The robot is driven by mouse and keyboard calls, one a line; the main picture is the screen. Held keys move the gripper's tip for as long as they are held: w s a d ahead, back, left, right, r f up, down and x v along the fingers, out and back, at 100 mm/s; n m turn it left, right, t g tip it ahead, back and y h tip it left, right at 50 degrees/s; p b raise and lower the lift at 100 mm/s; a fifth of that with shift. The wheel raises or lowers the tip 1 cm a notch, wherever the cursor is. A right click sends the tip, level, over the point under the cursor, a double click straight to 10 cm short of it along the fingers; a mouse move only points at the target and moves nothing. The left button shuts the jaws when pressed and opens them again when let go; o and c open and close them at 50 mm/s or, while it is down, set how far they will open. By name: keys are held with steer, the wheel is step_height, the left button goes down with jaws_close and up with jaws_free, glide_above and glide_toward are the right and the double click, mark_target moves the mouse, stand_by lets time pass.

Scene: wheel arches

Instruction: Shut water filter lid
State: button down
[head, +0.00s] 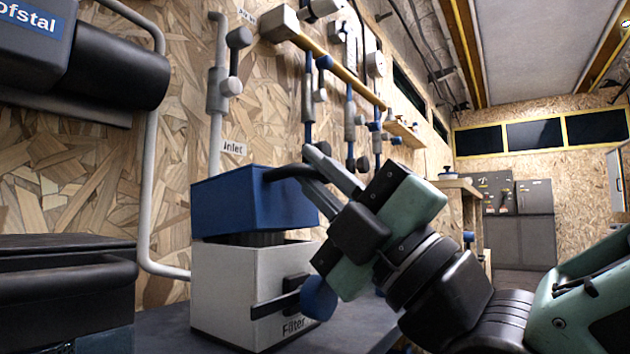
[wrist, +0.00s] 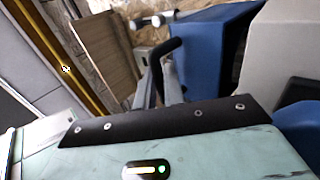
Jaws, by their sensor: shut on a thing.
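The water filter is a white box (head: 240,290) marked "Filter". Its blue lid (head: 235,210) sits above the box with a gap between them, and a dark ribbed part (head: 257,239) shows in the gap. The lid also shows in the wrist view (wrist: 210,45). A black curved handle (head: 285,172) stands out from the lid. My gripper (head: 312,165) is shut on this handle, with its fingers on either side of it. In the wrist view the handle (wrist: 164,52) runs between the fingertips.
A black latch (head: 280,296) and a blue knob (head: 319,298) are on the box front. A dark case (head: 65,290) stands at the left. The dark worktop (head: 365,325) has bare room right of the box.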

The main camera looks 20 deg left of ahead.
steer(key=shift+f, duration=0.2)
steer(key=c, duration=1.6)
jaws_free()
steer(key=shift+b+v, duration=2.35)
steer(key=shift+v, duration=6.35)
